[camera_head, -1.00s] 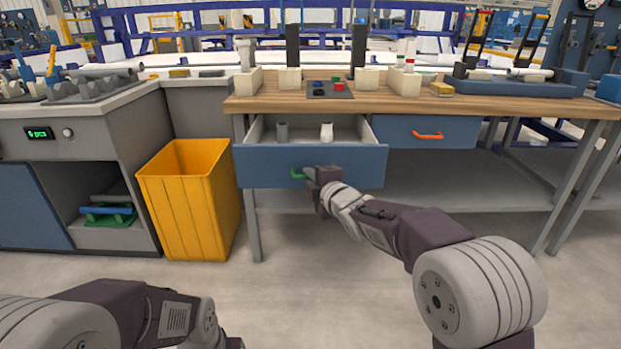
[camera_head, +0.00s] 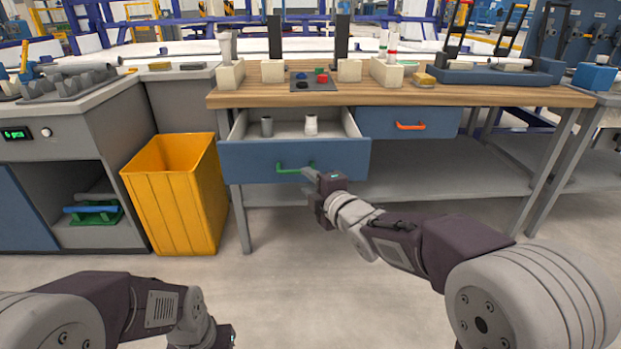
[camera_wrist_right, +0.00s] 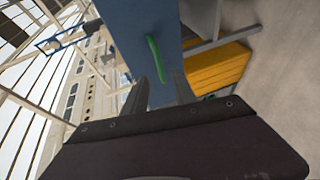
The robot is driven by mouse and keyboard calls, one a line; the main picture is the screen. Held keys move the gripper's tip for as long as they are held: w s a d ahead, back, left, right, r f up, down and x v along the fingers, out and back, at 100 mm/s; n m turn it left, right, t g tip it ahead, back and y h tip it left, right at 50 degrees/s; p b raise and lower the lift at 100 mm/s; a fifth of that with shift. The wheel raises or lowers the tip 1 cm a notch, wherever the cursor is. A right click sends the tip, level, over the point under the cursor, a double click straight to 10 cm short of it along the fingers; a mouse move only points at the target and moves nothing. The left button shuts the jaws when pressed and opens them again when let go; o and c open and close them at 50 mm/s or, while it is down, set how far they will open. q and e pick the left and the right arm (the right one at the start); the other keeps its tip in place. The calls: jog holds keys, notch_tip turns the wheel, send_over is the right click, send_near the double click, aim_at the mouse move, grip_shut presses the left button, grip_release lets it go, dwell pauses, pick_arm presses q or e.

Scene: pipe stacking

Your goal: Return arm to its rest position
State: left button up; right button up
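My right gripper (camera_head: 309,181) is in front of the open drawer (camera_head: 250,163), just to the right of and slightly below its green handle (camera_head: 295,168). In the right wrist view the two fingers of the right gripper (camera_wrist_right: 161,88) stand apart with nothing between them. The green handle (camera_wrist_right: 155,60) lies beyond their tips, apart from them. My left arm (camera_head: 150,310) is low at the bottom left. Only the rear of its gripper shows at the picture edge, and its fingers are hidden.
The open drawer holds a dark grey pipe piece (camera_head: 267,127) and a white one (camera_head: 311,125). A closed drawer with an orange handle (camera_head: 410,126) is to the right. A yellow bin (camera_head: 175,200) stands left of the wooden workbench (camera_head: 440,97). The floor in front is clear.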

jog(key=shift+s+d, duration=0.15)
jog(key=shift+s, duration=0.2)
notch_tip(320, 180, up, 4)
jog(key=d+p, duration=0.3)
jog(key=p, duration=0.1)
jog(key=s+d+f+m+g+h+p, duration=0.4)
jog(key=s+d+f+m+h+p, duration=0.15)
jog(key=d+f+m, duration=0.2)
jog(key=s+d+f+m+g, duration=0.2)
jog(key=s+f+m+g, duration=0.4)
jog(key=s, duration=0.5)
jog(key=s+d+f+m+g, duration=0.2)
jog(key=s+f+m+g, duration=0.3)
jog(key=s+m, duration=0.4)
notch_tip(320, 180, up, 37)
jog(key=s+t+p, duration=0.1)
jog(key=p, duration=3.7)
jog(key=shift+n, duration=0.35)
